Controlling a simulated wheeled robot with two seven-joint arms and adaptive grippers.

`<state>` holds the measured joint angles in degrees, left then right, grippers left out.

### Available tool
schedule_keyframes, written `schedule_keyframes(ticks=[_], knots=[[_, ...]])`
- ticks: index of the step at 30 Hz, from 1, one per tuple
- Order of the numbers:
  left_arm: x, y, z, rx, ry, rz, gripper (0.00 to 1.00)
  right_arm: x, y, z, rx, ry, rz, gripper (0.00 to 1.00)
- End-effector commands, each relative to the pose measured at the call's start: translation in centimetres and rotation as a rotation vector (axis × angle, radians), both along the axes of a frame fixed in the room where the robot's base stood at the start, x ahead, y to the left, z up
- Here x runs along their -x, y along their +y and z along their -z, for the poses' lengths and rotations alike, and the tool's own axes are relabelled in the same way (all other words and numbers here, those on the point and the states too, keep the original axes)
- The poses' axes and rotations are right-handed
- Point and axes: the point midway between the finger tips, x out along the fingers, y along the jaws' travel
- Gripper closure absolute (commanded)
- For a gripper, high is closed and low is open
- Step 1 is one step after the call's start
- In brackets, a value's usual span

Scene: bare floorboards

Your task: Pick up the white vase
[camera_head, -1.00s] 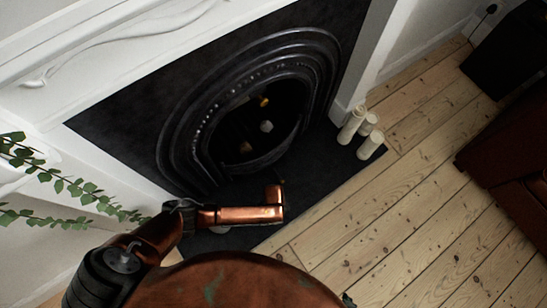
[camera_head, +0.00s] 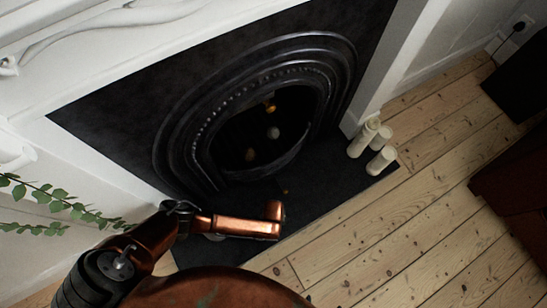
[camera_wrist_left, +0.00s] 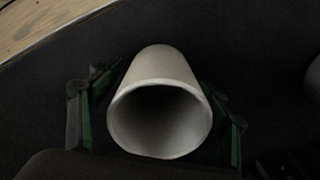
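The white vase (camera_wrist_left: 160,118) fills the middle of the left wrist view, with its round open mouth facing the camera. My left gripper (camera_wrist_left: 158,112) is open, with one green-padded finger on each side of the vase. Narrow dark gaps show between the fingers and its sides. In the head view my left arm reaches in from the lower left over the dark hearth, and the gripper itself is hidden below it. A small pale patch just under the arm may be the vase (camera_head: 215,238). My right gripper is not in view.
Three pale cylinders (camera_head: 381,161) stand together at the hearth's right end. The black fireplace (camera_head: 176,150) rises behind the hearth (camera_head: 335,205). A green trailing plant (camera_head: 60,205) hangs at left. Dark red furniture (camera_head: 510,190) stands at right. Bare floorboards (camera_head: 400,235) lie between.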

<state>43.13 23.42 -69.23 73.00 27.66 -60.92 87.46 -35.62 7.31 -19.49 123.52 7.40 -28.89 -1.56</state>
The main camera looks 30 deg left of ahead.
Motion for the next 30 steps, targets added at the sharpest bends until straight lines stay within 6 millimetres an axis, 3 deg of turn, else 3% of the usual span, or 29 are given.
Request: schedule_keyframes(ticks=[21,30], knots=[[0.02,-0.04,0.02,0.0,0.0,0.0,0.8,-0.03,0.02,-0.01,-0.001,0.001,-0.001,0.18],[0.02,-0.03,-0.11,0.0,0.0,0.0,0.8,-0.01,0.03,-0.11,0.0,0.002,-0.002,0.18]])
